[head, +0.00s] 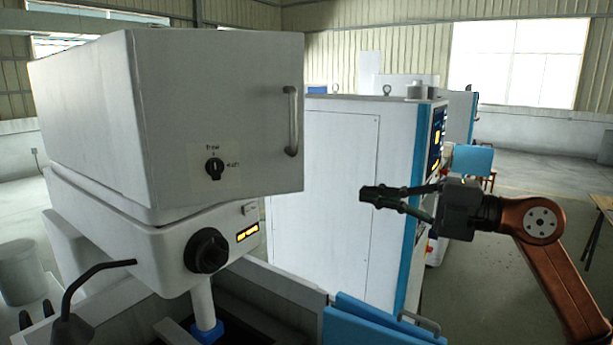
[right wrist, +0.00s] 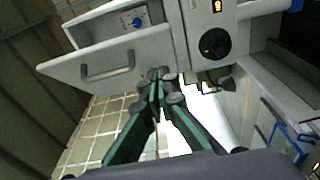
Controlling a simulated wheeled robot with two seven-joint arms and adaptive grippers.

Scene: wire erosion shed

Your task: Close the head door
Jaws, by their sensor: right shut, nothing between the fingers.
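The machine's white head (head: 85,115) stands at left in the head view. Its head door (head: 240,110) faces me, with a vertical bar handle (head: 291,120) near its right edge and a black rotary switch. The door's right edge juts out past the body below, so it looks ajar; how far I cannot tell. The right wrist view shows the door (right wrist: 155,52) and handle (right wrist: 113,67) beyond my fingertips. My right gripper (head: 366,194) is shut and empty, right of the handle and apart from it; its fingers show in the wrist view (right wrist: 157,76). My left gripper is out of view.
Below the head is a body with a large black knob (head: 206,250). A white cabinet (head: 330,180) with a blue edge stands behind my right gripper. A dark bent rod (head: 85,275) is at lower left. A blue panel (head: 375,322) is at front centre.

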